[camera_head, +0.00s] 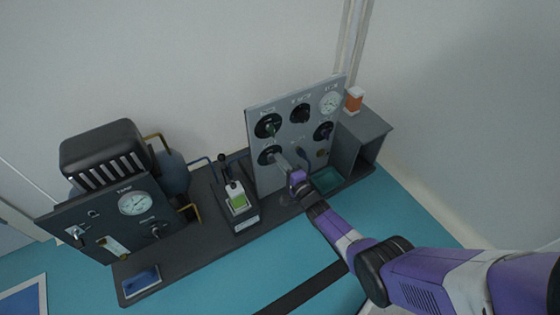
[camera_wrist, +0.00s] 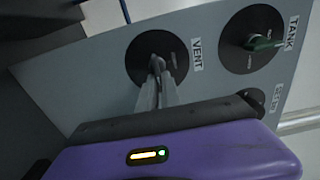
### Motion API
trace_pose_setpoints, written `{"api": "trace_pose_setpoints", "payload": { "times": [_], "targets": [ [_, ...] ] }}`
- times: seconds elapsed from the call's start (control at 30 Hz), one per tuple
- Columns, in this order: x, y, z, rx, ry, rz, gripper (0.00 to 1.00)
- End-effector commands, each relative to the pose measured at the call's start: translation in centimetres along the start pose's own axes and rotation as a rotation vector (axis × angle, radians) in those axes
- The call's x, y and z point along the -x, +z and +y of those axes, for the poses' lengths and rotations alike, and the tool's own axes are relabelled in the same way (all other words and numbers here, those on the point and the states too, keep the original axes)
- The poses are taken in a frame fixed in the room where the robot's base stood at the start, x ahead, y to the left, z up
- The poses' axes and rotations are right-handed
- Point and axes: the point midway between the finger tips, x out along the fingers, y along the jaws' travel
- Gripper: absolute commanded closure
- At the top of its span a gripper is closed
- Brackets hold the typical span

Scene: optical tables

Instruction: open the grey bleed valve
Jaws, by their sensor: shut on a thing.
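The grey valve handle (camera_wrist: 154,62) sits on a round black dial labelled VENT in the wrist view. My gripper (camera_wrist: 157,75) reaches up to it with its two narrow fingers shut on the handle, which they partly hide. In the head view the black dial (camera_head: 266,154) is at the lower left of the upright grey panel (camera_head: 291,117), and my gripper (camera_head: 277,156) meets it from the right. The handle's exact angle is hard to tell.
A green-handled valve labelled TANK (camera_wrist: 262,43) is close beside VENT on the panel. Other black dials and a white gauge (camera_head: 330,103) share the panel. A teal tray (camera_head: 327,180) lies below right. A lever device (camera_head: 238,203) and a dark gauge box (camera_head: 117,216) stand left.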

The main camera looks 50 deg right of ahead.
Motion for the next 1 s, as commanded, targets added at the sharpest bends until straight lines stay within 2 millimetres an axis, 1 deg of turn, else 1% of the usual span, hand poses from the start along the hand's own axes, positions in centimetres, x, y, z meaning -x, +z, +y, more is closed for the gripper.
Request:
{"api": "trace_pose_setpoints", "payload": {
  "times": [0.2, 0.23, 0.33, 0.63, 0.73, 0.87, 1.0],
  "targets": [
    [0.1, 0.0, 0.1, -0.002, 0.003, 0.001, 1.00],
    [0.1, 0.0, 0.1, -0.001, 0.003, 0.001, 0.90],
    [0.1, 0.0, 0.1, -0.001, 0.003, 0.001, 0.71],
    [0.1, 0.0, 0.0, 0.000, 0.001, 0.001, 0.71],
    [0.6, -0.1, -0.1, 0.000, 0.002, 0.001, 0.71],
    [2.4, -0.1, -0.2, 0.000, 0.005, 0.003, 0.71],
    [4.7, -0.1, -0.3, 0.000, 0.005, 0.003, 0.71]
  ]
}}
